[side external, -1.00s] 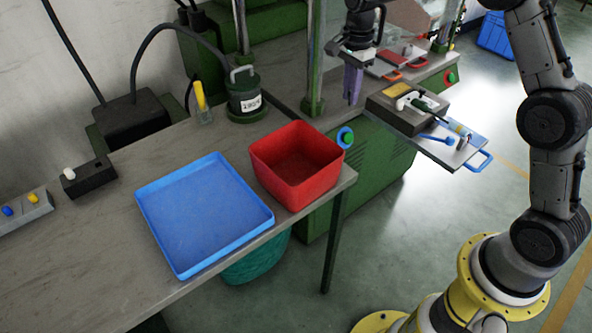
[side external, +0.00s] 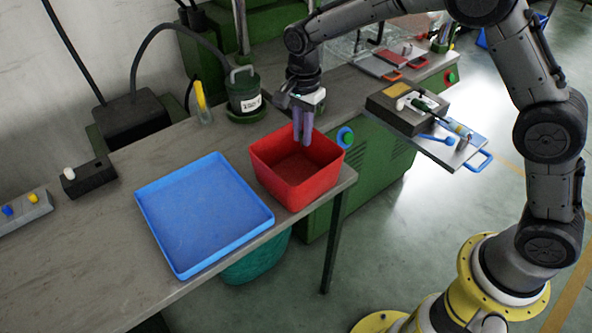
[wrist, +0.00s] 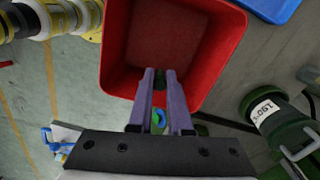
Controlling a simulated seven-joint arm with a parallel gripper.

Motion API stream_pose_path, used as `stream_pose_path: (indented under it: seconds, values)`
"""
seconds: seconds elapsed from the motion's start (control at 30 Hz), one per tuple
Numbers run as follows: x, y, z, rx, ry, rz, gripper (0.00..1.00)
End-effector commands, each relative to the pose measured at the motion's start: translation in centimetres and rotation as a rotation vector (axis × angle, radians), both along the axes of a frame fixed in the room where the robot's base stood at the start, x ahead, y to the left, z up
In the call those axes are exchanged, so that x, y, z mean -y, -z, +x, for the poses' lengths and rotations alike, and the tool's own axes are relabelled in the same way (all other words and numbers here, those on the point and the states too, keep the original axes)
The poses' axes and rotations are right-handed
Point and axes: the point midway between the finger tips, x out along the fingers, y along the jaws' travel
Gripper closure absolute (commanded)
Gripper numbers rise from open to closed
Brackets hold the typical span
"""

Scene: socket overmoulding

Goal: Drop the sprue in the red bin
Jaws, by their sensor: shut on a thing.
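The red bin (side external: 297,178) stands on the table's right end, and its inside looks empty. It also fills the upper middle of the wrist view (wrist: 232,60). My gripper (side external: 303,142) points down over the bin's back part, with its purple fingertips at about rim height or just inside. In the wrist view my gripper (wrist: 160,76) is shut on a small dark green piece, the sprue (wrist: 159,80), held between the fingertips over the bin opening. The sprue is mostly hidden by the fingers and cannot be made out in the side view.
A blue tray (side external: 204,215) lies left of the bin. A dark green labelled pot (side external: 244,97) stands behind it. To the right, the green machine holds a mould block (side external: 405,108) and a plate with tools (side external: 455,148).

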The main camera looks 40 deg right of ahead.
Motion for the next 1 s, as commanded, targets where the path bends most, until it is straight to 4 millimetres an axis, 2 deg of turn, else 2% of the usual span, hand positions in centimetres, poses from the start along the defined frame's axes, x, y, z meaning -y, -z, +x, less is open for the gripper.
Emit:
stream_pose_path:
  seconds: [0.2,0.57,0.6,0.77,1.0]
  values:
    - [0.0,1.6,0.0,0.001,0.001,0.0,1.0]
    - [0.0,1.9,0.0,0.001,0.001,0.0,1.0]
    - [0.0,1.9,0.0,0.001,0.001,0.0,0.76]
    - [0.0,1.9,0.0,0.002,0.001,0.001,0.48]
    - [0.0,1.9,0.0,0.002,0.001,0.001,0.48]
